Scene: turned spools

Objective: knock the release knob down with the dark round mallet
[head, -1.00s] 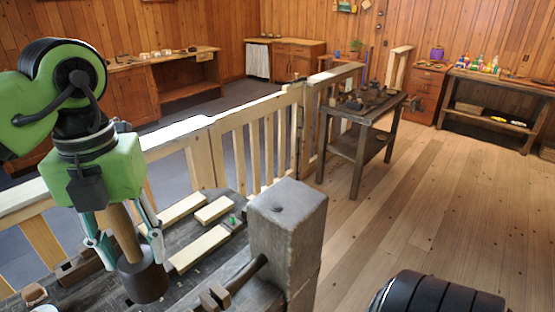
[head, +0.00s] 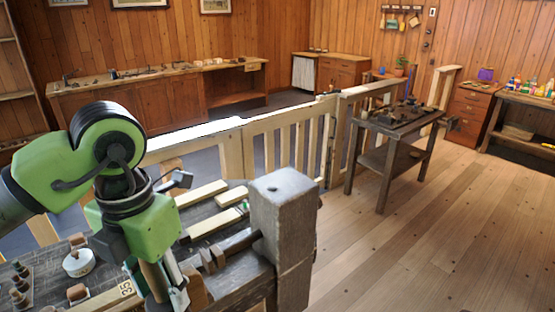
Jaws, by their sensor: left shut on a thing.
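My left gripper (head: 158,285), in the head view at lower left, points down over the dark bench. It is shut on the wooden handle of the mallet (head: 155,281). The mallet's dark round head is out of sight below the picture's bottom edge. I cannot pick out the release knob for certain. A small green piece (head: 245,205) sits by the pale wood strips, left of the grey post. My right gripper is not in view.
The tall grey wooden post block (head: 285,225) stands right of the gripper. Pale wood strips (head: 213,221) and a white round pot (head: 78,262) lie on the bench. A pale railing (head: 240,150) runs behind. Open floor (head: 430,250) lies right.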

